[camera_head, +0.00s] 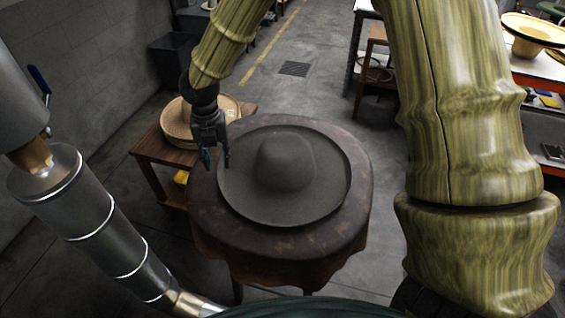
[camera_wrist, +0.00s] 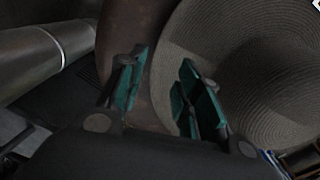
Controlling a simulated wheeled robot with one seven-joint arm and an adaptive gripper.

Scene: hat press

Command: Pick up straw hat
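A wide-brimmed grey-brown straw hat (camera_head: 285,168) lies crown up on the round table (camera_head: 222,240). In the wrist view its brim (camera_wrist: 195,50) shows ringed weave, with the crown (camera_wrist: 275,80) at the right. My gripper (camera_head: 217,160) is above the hat's left brim edge, pointing down. The left finger is over the table and the right finger overlaps the brim. I cannot tell how high the fingertips are above the brim.
Pale straw hats (camera_head: 180,122) lie on a small wooden table (camera_head: 160,150) behind my gripper. A grey metal pipe (camera_head: 110,225) stands at the left. A dark bin (camera_head: 180,55) is by the wall. The floor behind the table is clear.

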